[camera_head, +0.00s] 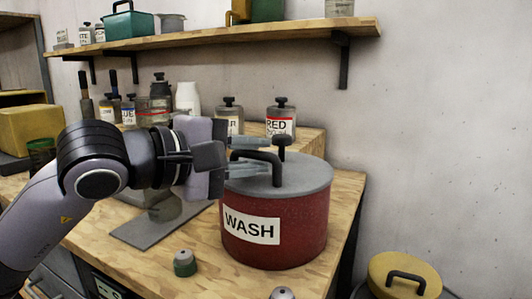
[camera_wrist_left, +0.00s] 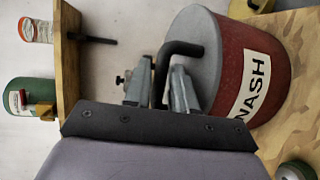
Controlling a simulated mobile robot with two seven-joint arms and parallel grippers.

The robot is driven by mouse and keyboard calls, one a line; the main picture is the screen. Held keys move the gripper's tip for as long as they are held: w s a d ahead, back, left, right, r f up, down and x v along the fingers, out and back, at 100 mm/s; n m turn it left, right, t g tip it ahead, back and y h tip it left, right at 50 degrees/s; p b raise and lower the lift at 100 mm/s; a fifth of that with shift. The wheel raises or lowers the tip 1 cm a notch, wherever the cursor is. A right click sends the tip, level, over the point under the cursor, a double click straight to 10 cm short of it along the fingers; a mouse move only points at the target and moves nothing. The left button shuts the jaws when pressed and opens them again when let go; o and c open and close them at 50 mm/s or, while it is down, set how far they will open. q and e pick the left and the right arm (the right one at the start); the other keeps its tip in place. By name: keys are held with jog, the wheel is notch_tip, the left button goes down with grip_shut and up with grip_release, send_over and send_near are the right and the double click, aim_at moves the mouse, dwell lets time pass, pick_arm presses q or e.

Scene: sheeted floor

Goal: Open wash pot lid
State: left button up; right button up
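The red wash pot (camera_head: 300,230) with a white WASH label stands on the wooden bench. Its grey lid (camera_head: 308,178) sits on top and looks closed. A black bent handle (camera_head: 277,170) rises from the lid. My left gripper (camera_head: 264,156) reaches in from the left at the handle, with its fingers either side of the bar. In the left wrist view the handle (camera_wrist_left: 163,72) runs between the two grey fingers (camera_wrist_left: 164,88), which stand apart with narrow gaps beside the bar. The pot (camera_wrist_left: 240,50) also shows there. My right gripper is not in view.
Jars and bottles, including a RED jar (camera_head: 281,122), stand behind the pot. A wooden shelf (camera_head: 230,38) hangs above. A small green-based container (camera_head: 185,263) sits on the bench in front. A yellow lidded pot (camera_head: 405,275) stands low at the right.

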pick_arm(q)
jog(key=shift+x, duration=1.25)
